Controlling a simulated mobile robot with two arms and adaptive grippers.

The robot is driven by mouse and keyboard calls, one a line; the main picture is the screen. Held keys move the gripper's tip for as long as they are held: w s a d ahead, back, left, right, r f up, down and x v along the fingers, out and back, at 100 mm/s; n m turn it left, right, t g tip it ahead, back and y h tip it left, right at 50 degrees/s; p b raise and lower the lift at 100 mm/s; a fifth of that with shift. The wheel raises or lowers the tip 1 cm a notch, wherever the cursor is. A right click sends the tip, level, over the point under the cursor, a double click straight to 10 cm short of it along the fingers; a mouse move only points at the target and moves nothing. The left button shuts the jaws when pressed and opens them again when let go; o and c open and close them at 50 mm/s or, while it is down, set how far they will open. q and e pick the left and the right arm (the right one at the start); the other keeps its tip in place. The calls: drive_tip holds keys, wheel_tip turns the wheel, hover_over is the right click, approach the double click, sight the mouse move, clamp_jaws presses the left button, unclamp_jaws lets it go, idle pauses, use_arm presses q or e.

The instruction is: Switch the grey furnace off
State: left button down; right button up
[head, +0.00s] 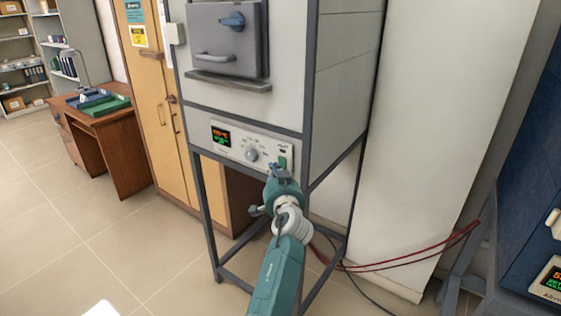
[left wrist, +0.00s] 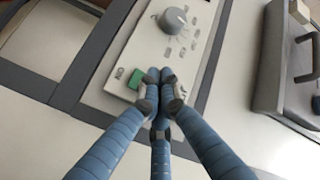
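The grey furnace (head: 343,75) stands on a dark metal frame in the middle of the head view. Its front panel (head: 233,148) carries a lit display (head: 221,137), a round knob (head: 251,155) and a green switch (head: 283,161) at the right end. My left gripper (head: 275,171) is in front of the panel, just below the switch. In the left wrist view its fingertips (left wrist: 160,78) are together with nothing between them, close beside the green switch (left wrist: 135,78). I cannot tell whether they touch it. The knob (left wrist: 174,22) is beyond. My right gripper is not in view.
The furnace door (head: 229,40) with its handle is closed above the panel. A blue furnace (head: 536,180) stands at the right edge. Red cables (head: 415,262) run low between them. A wooden cabinet (head: 150,90) and desk (head: 125,155) are left; the floor there is clear.

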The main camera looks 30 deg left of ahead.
use_arm(q)
drive_tip(key=s, duration=0.1)
drive_tip(key=s+p, duration=0.1)
drive_tip(key=s, duration=0.3)
drive_tip(key=shift+a+f+p, duration=0.2)
drive_tip(key=shift+f+p, duration=0.1)
drive_tip(key=shift+p, duration=0.05)
idle(0.3)
